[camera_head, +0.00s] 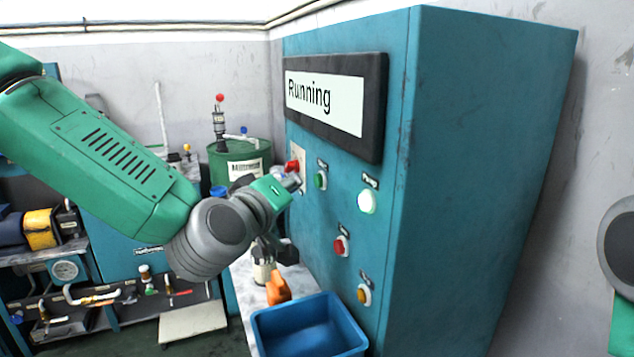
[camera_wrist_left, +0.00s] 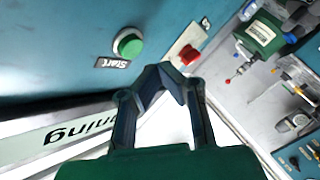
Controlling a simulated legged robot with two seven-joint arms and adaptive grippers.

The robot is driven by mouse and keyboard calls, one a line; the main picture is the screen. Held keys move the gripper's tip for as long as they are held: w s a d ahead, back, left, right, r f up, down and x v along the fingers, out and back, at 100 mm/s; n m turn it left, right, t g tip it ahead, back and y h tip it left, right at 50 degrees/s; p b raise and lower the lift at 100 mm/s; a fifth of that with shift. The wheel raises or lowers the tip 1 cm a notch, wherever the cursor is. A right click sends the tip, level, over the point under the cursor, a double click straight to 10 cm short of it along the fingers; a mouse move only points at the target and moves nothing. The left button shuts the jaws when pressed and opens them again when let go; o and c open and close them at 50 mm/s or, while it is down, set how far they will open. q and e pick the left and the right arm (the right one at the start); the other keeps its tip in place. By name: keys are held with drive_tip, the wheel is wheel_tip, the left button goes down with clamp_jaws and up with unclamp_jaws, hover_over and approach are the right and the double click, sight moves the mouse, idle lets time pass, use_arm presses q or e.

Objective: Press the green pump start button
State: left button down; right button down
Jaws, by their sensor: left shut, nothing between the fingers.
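The green start button (camera_head: 320,180) is on the front of the teal cabinet (camera_head: 470,170), below the display. In the left wrist view the green button (camera_wrist_left: 128,45) has a white collar and a "Start" label beside it. My left gripper (camera_head: 291,182) is in front of the panel, close to the red switch (camera_head: 292,166) and left of the green button. In the wrist view its fingertips (camera_wrist_left: 161,74) are shut and empty, apart from the green button in the picture. The display (camera_head: 325,103) reads "Running". My right gripper is out of view.
A blue bin (camera_head: 310,325) and an orange object (camera_head: 278,288) are below. A green drum (camera_head: 240,160) stands behind.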

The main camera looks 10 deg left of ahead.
use_arm(q)
drive_tip(key=s+a, duration=0.2)
drive_tip(key=a, duration=0.1)
drive_tip(key=shift+s+a, duration=0.1)
drive_tip(key=shift+a, duration=0.1)
idle(0.6)
